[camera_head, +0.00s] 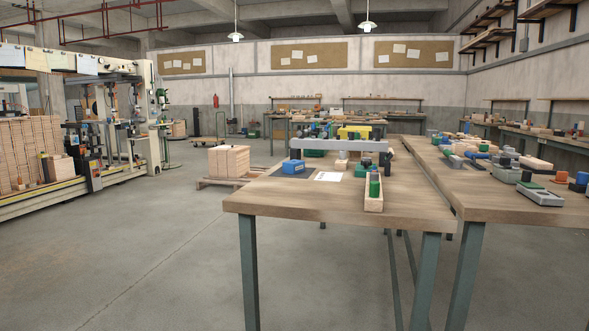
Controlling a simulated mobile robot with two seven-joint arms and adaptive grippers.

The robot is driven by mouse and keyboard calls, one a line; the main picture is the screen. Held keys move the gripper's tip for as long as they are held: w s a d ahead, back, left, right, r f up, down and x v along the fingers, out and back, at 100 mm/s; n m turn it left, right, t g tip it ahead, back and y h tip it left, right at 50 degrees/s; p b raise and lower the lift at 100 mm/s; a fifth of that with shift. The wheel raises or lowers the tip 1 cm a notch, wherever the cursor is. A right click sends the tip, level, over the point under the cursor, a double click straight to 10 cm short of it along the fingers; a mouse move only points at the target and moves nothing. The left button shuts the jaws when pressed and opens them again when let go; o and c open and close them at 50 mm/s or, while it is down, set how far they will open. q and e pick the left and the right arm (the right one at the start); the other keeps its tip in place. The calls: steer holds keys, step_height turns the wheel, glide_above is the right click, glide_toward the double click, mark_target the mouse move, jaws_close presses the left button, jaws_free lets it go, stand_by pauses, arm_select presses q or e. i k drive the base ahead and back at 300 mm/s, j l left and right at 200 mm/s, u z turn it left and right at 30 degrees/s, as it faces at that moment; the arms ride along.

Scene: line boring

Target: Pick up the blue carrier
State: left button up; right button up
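Which thing is the blue carrier is unclear at this size. On the right table, a blue part (477,155) lies among grey and green parts, and a small blue block (582,178) is near the right edge. Neither of my grippers shows in the head view, and nothing is seen held.
The near table also bears a wooden tray (374,204) with green cylinders, a white sheet (328,176) and a long grey bar (338,145). A narrow gap separates it from the right table (480,202). A wooden crate (229,160) stands behind. The floor at left (130,250) is clear.

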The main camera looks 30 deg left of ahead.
mark_target(292, 167)
steer(key=u, duration=1.1)
steer(key=i+j+u, duration=0.2)
steer(key=u, duration=0.15)
steer(key=i+j+u, duration=0.1)
steer(key=i+u, duration=0.6)
steer(key=i+j, duration=0.1)
steer(key=i, duration=1.65)
steer(key=i+z, duration=0.4)
steer(key=i, duration=0.35)
steer(key=i+j+z, duration=0.15)
steer(key=i+z, duration=0.25)
steer(key=i, duration=2.1)
steer(key=i+z, duration=0.45)
steer(key=i+j+z, duration=0.4)
steer(key=i, duration=0.2)
steer(key=l+z, duration=0.1)
steer(key=z, duration=1.75)
